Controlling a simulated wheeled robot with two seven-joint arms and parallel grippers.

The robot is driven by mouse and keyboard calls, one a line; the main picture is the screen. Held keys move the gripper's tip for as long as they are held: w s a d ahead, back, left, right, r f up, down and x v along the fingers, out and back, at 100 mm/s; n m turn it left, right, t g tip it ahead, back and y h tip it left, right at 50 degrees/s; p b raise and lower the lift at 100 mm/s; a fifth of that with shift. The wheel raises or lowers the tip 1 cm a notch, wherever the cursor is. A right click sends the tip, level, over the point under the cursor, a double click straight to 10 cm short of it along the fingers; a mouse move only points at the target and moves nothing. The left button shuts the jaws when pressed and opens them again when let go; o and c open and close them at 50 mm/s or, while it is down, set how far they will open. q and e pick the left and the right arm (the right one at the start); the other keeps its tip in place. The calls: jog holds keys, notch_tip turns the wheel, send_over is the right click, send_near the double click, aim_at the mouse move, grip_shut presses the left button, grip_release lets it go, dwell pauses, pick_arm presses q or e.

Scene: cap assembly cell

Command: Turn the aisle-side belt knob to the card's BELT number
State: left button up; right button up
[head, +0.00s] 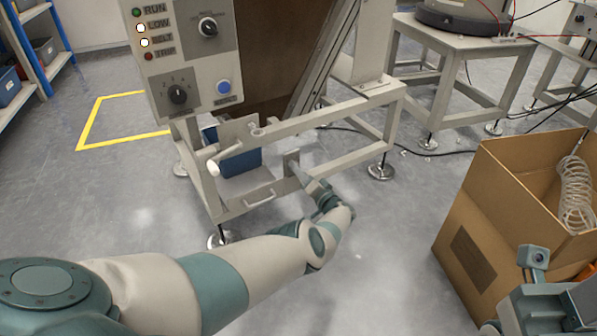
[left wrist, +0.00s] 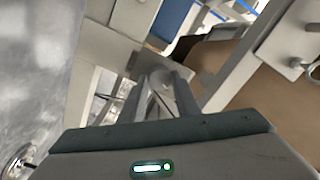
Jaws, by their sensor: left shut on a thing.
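My left gripper (head: 294,168) is at the low front frame of the grey machine, at a small upright plate (head: 291,157). In the left wrist view its two fingers (left wrist: 160,98) are closed around a small rounded grey part (left wrist: 161,78), which looks like a knob; the fingers hide much of it. No number or pointer on it can be read. The control panel above carries a lower black dial (head: 178,94) and an upper black dial (head: 208,27); neither is touched. The card cannot be made out. Only part of my right arm shows at the lower right, without fingertips.
The panel has a blue button (head: 223,87) and a lamp column, with the LOW and BELT lamps bright. A blue bin (head: 240,163) sits inside the frame. An open cardboard box (head: 480,240) stands at the right. Clear floor lies between the box and the machine.

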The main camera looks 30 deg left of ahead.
pick_arm(q)
jog(key=m, duration=0.3)
jog(key=shift+f+m, duration=0.15)
jog(key=shift+m, duration=0.15)
dwell(0.4)
jog(key=o, duration=1)
jog(key=shift+o, duration=0.2)
jog(key=shift+d, duration=0.1)
